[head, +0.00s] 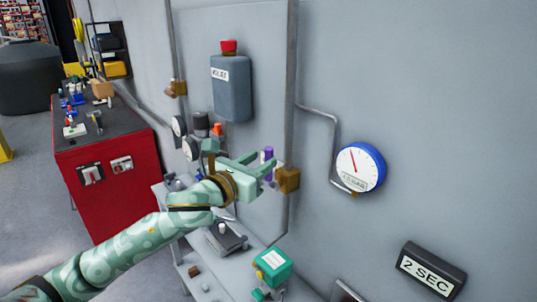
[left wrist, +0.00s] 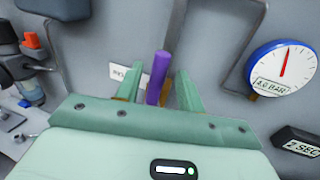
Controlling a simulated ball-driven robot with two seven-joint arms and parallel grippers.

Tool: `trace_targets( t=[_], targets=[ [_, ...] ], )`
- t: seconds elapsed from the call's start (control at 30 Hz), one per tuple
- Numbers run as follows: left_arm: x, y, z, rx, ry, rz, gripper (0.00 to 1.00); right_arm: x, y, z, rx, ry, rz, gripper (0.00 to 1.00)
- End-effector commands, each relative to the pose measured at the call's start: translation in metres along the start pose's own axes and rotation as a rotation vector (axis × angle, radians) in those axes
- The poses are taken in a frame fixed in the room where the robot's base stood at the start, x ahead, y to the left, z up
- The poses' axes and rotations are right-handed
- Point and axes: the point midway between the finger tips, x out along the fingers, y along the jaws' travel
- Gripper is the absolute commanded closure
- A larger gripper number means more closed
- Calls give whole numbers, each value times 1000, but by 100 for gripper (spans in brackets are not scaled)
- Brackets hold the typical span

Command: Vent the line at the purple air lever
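The purple air lever (head: 267,153) stands up at the wall fitting, right of the grey cabinet. My left gripper (head: 265,164) is at the lever, with its two pale green fingers spread. In the left wrist view the purple lever (left wrist: 158,78) shows between the open fingers (left wrist: 159,92), nearer the left finger, with gaps visible on both sides. I cannot tell whether its lower part touches anything, since the gripper body hides it. My right gripper is not in view.
A round blue-rimmed gauge (head: 361,168) on the wall has a red needle pointing nearly up. A "2 SEC" sign (head: 432,271) is below right. A grey box with a red button (head: 229,46) is above the gripper. A green box (head: 273,266) stands on the bench below.

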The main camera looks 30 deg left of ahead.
Motion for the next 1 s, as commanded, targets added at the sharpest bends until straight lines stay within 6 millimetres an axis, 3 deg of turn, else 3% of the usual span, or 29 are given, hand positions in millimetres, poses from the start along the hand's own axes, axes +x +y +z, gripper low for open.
trace_targets(
  t=[0.2, 0.57, 0.6, 0.73, 1.0],
  targets=[
    [33, 0, 0, -2, 0, 0, 62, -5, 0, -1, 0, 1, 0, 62],
    [41, -1, -1, 0, 1, -1, 62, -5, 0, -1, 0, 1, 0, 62],
    [41, 0, -1, 0, 1, -1, 64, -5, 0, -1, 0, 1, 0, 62],
    [41, 0, -1, 0, 1, -1, 100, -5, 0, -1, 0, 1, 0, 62],
    [43, 0, -1, 11, -3, -1, 100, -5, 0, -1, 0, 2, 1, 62]
  ],
)
